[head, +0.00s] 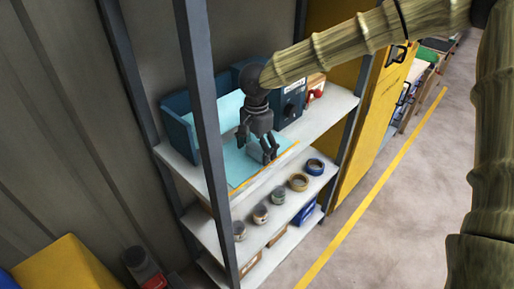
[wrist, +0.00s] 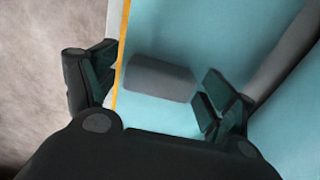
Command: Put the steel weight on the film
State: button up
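The steel weight (head: 256,152) is a grey block on the light-blue film (head: 238,168) on the top shelf board. In the wrist view the weight (wrist: 158,79) lies on the blue film (wrist: 200,38), between my gripper's fingers. My gripper (head: 270,157) points down over the film and is open. In the wrist view my gripper (wrist: 155,76) has its left finger apart from the weight, near an orange edge strip. Its right finger is close to the weight's right end; I cannot tell if they touch. The gripper partly hides the weight in the head view.
A grey post (head: 205,110) rises at the shelf's front left. Open floor (head: 400,200) lies to the right.

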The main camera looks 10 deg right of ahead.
aim_at(256, 148)
jog(key=shift+r, duration=0.1)
notch_tip(256, 148, up, 12)
jog(key=b, duration=0.2)
dwell(0.6)
